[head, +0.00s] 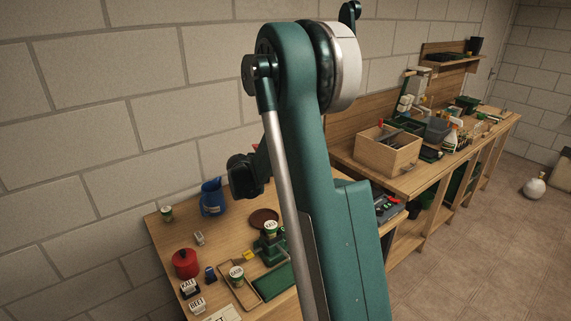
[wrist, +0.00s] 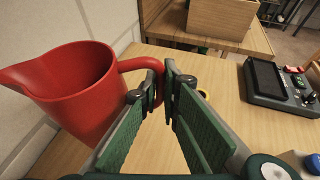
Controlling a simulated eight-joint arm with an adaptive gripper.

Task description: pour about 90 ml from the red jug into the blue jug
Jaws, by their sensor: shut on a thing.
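The red jug (wrist: 72,92) is at the left of the wrist view, its spout towards the left and its handle towards my gripper. My gripper (wrist: 160,82) is shut on the jug's handle. The jug looks upright or only slightly tilted. What is inside it cannot be seen. The blue jug (head: 212,198) stands at the back of the near table, by the wall, in the head view. Its contents do not show. It is not seen in the wrist view.
Near table (head: 165,222) holds a red lidded pot (head: 186,264), several small labelled pots, a brown saucer (head: 264,217) and a green tray (head: 272,282). A grey device (wrist: 278,86) lies on the right in the wrist view. A wooden box (head: 388,150) stands on the further bench.

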